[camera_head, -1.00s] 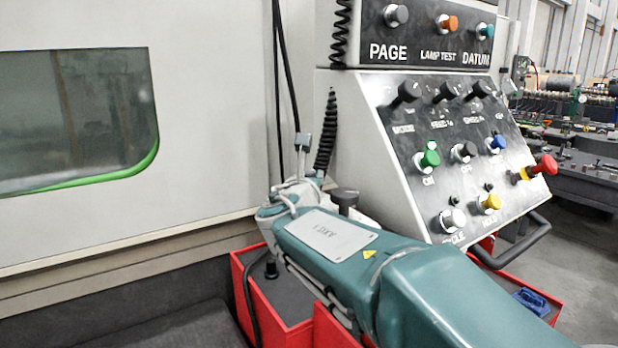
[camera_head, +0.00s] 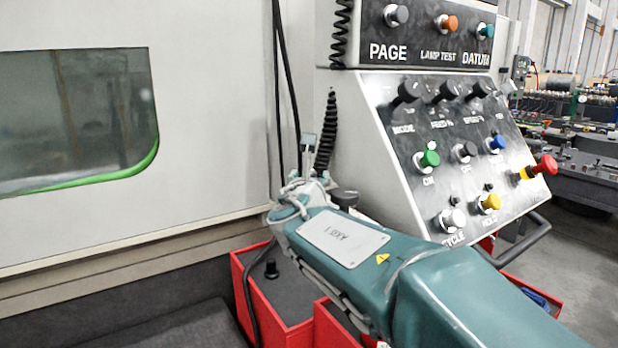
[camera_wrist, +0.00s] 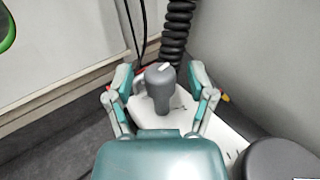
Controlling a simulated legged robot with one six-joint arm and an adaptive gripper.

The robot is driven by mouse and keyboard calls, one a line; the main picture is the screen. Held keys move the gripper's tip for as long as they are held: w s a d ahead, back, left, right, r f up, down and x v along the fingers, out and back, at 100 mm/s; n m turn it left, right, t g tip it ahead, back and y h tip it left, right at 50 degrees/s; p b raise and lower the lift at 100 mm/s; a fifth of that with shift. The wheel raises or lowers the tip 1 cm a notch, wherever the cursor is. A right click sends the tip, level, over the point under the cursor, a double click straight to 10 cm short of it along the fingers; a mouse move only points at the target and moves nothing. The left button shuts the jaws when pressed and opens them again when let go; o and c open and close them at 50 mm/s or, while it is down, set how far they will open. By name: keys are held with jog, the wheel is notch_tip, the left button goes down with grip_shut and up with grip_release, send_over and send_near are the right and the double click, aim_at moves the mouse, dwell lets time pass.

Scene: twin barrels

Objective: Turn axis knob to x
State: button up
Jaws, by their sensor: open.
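In the wrist view, a grey axis knob (camera_wrist: 158,88) with a white mark on its top stands on a pale panel (camera_wrist: 180,124). The mark points toward the upper right of the picture. My gripper (camera_wrist: 164,80) is open, with one finger on each side of the knob and gaps on both sides. The axis letters cannot be read. In the head view, my teal arm hides this knob and most of the gripper. A wider dark round knob (camera_wrist: 282,160) is at the lower right of the wrist view; a dark knob (camera_head: 345,197) also shows beside my arm in the head view.
A sloped control panel (camera_head: 405,180) with coloured buttons and switches rises right of my arm. Black coiled cable (camera_head: 327,135) hangs close behind the gripper. Red bins (camera_head: 262,300) stand below. The machine's pale wall (camera_head: 210,120) is to the left.

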jog(key=s, duration=1.2)
jog(key=shift+a, duration=0.4)
jog(key=shift+f, duration=0.1)
jog(key=w+m+h, duration=0.1)
jog(key=w, duration=0.3)
jog(key=w+m+h, duration=0.1)
jog(key=w+h, duration=0.1)
jog(key=w, duration=0.2)
jog(key=w+m+g+h, duration=0.1)
jog(key=w+h, duration=0.1)
jog(key=w, duration=0.2)
jog(key=shift+d+r+m, duration=0.2)
jog(key=shift+d+m, duration=0.05)
jog(key=shift+m, duration=0.15)
jog(key=shift+w+d, duration=0.1)
grip_shut()
